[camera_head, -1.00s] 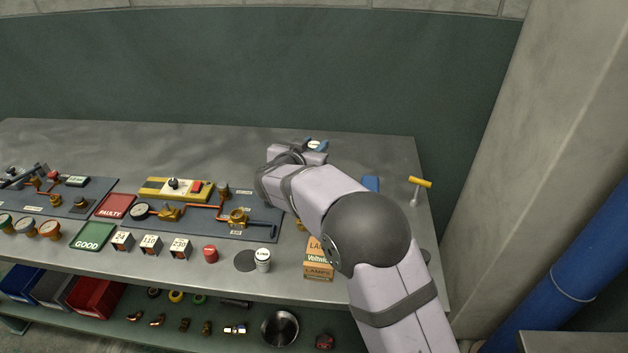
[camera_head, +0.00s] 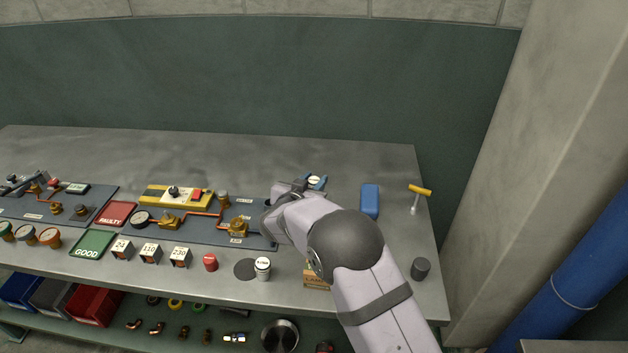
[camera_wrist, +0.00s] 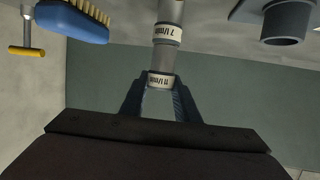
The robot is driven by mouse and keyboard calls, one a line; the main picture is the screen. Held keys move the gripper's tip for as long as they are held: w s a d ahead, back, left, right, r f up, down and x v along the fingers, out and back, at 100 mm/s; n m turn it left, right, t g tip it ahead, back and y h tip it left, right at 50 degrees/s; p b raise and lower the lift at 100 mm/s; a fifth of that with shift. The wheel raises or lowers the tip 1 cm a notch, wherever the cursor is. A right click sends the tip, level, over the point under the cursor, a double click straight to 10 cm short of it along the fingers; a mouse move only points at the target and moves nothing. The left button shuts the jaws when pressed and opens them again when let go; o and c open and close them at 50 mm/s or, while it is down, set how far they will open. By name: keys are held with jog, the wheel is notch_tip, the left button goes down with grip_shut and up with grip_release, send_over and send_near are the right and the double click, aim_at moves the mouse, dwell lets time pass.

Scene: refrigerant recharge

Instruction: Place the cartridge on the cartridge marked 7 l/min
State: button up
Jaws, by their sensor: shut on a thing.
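My gripper (camera_wrist: 160,100) is shut on a grey cartridge with a white label (camera_wrist: 160,80) that seems to read 11 l/min. In the wrist view, where the bench is toward the top, a grey cartridge marked 7 l/min (camera_wrist: 168,33) lies in line with it, on its bench side. I cannot tell whether the two touch. Another pale labelled part (camera_wrist: 171,10) shows beyond the 7 l/min label, cut by the picture edge. In the head view, the gripper (camera_head: 315,182) has blue fingers around the held cartridge's pale top; my arm hides what stands below.
A dark cylinder (camera_head: 421,268) is near the right edge. A white-topped canister (camera_head: 262,268) and a partly hidden box (camera_head: 317,282) are in front. The back of the bench is clear.

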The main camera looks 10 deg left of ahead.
jog(key=shift+f, duration=0.1)
jog(key=o, duration=1.1)
jog(key=b+v, duration=0.2)
jog(key=v, duration=1)
jog(key=shift+w+r, duration=0.1)
jog(key=shift+r, duration=0.1)
